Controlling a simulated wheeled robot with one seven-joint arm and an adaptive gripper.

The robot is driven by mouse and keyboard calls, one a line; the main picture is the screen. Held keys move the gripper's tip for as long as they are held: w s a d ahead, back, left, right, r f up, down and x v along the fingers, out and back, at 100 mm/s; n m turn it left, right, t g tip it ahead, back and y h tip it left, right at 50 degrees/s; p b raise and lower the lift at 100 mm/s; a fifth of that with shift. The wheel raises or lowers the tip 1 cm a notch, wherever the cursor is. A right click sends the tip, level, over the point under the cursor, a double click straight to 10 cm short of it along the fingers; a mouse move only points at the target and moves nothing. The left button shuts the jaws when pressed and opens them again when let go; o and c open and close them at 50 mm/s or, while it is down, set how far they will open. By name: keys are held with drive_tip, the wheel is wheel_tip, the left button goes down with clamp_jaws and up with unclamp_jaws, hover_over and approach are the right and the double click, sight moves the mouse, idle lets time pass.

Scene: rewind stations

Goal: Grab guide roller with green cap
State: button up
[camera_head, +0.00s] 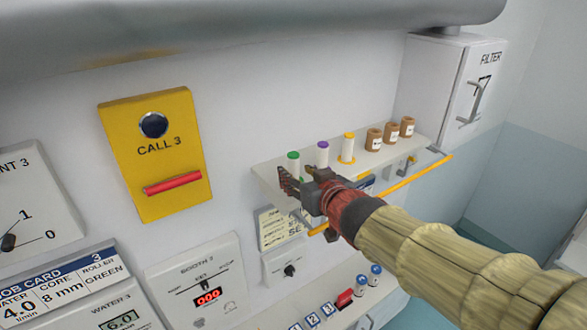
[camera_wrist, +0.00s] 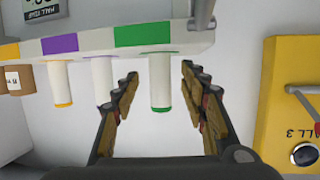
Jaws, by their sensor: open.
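The white guide roller with the green cap (camera_head: 293,160) stands upright at the left end of a wall shelf (camera_head: 262,172). My gripper (camera_head: 291,181) is at the shelf's front edge by this roller and partly hides its lower part. In the wrist view, which is upside down, my gripper (camera_wrist: 160,78) is open. The green-capped roller (camera_wrist: 160,90) shows between its two spread fingers, with a visible gap on each side. The gripper holds nothing.
A purple-capped roller (camera_head: 322,155) stands close beside the green one, then a yellow-capped roller (camera_head: 347,148) and brown jars (camera_head: 390,132). A yellow rail (camera_head: 420,171) runs in front of the shelf. The yellow call panel (camera_head: 155,155) is on the left wall.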

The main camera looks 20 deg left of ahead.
sight(296, 173)
drive_tip(key=x, duration=0.3)
drive_tip(key=shift+w+a, duration=0.1)
drive_tip(key=shift+w, duration=0.05)
drive_tip(key=shift+r, duration=0.1)
drive_tip(key=shift+c, duration=1.2)
clamp_jaws()
